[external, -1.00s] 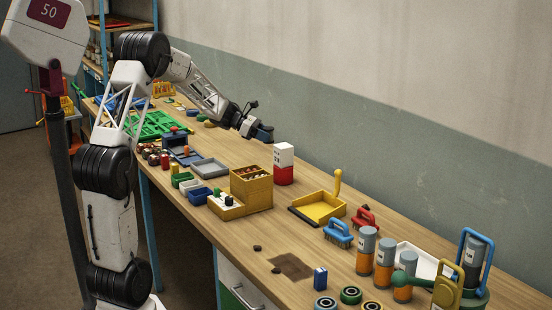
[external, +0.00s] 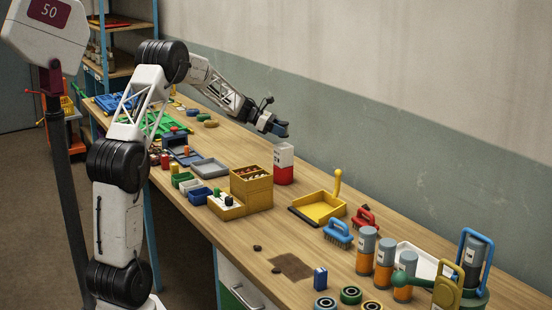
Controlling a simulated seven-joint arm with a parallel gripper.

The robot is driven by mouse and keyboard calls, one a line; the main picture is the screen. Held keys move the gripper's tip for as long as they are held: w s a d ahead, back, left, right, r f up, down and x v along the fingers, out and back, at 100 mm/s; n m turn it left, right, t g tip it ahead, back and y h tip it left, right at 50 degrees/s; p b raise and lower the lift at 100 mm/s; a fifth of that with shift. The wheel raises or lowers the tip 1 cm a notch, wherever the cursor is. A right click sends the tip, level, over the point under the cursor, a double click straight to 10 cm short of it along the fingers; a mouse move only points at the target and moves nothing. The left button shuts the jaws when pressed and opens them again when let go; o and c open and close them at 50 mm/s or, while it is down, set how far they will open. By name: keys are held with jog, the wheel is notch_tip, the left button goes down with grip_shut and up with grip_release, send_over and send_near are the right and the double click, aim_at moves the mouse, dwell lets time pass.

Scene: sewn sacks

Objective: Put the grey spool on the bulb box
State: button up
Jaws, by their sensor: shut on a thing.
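My gripper (external: 277,128) is in the air over the back of the bench, close to the wall. It is shut on a small blue-grey thing at its tips, which looks like the grey spool (external: 282,130); its shape is mostly hidden by the fingers. A red and white box (external: 284,172) stands upright on the bench below and slightly right of the gripper, apart from it. It may be the bulb box; its label is too small to read.
A yellow bin (external: 251,188) with small parts stands in front of the red and white box. A grey tray (external: 209,168) lies to its left and a yellow dustpan (external: 320,208) to its right. Brushes and orange-grey canisters (external: 366,250) crowd the right end.

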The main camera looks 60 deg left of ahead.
jog(key=shift+f, duration=0.15)
jog(key=shift+f, duration=1.6)
jog(key=shift+f, duration=0.15)
jog(key=o, duration=0.9)
jog(key=v, duration=1.2)
jog(key=shift+d, duration=0.1)
